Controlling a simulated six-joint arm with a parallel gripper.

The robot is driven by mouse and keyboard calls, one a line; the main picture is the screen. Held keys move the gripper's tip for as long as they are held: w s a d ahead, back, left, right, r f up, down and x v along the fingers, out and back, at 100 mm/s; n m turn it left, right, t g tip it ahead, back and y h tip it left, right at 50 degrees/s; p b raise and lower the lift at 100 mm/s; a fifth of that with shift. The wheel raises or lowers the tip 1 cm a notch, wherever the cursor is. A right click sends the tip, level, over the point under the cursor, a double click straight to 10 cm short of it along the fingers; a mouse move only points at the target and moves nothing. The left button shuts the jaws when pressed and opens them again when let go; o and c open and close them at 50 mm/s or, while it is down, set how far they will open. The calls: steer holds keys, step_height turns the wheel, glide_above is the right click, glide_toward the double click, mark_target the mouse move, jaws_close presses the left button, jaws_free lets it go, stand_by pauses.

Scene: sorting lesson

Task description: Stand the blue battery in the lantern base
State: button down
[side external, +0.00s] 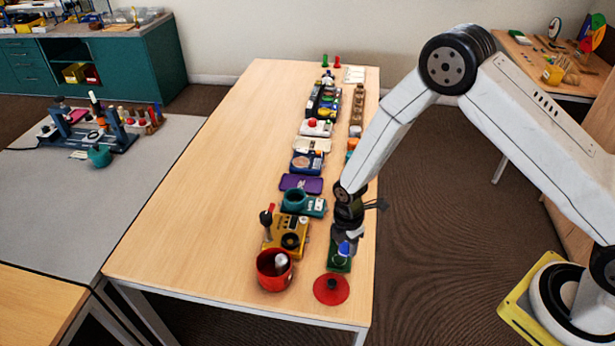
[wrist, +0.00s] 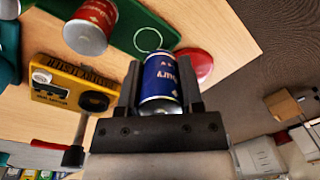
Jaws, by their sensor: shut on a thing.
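The blue battery (wrist: 160,80) is between the two fingers of my gripper (wrist: 160,90), which is shut on it. In the side view the battery (side external: 343,249) shows as a small blue piece below my gripper (side external: 346,236). The lantern base appears to be the green plate (wrist: 140,25), also in the side view (side external: 340,265). A pale ring (wrist: 148,38) on the plate lies just beyond the battery's far end. A red battery-like cylinder (wrist: 90,28) stands at the plate's other part. I cannot tell whether the blue battery touches the base.
A red disc (side external: 331,288) lies in front of the green plate. A yellow box with dials (side external: 290,240) and a red cup (side external: 273,272) stand to the left. A teal item (side external: 304,205) and several others line the table behind. The table's left half is clear.

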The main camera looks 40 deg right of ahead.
mark_target(341, 258)
steer(key=shift+w+f, duration=0.15)
steer(key=shift+w, duration=0.05)
steer(key=shift+w+a+f, duration=0.1)
steer(key=shift+w+f, duration=0.45)
steer(key=shift+f, duration=1.45)
steer(key=shift+f, duration=0.15)
steer(key=shift+c, duration=1.2)
jaws_free()
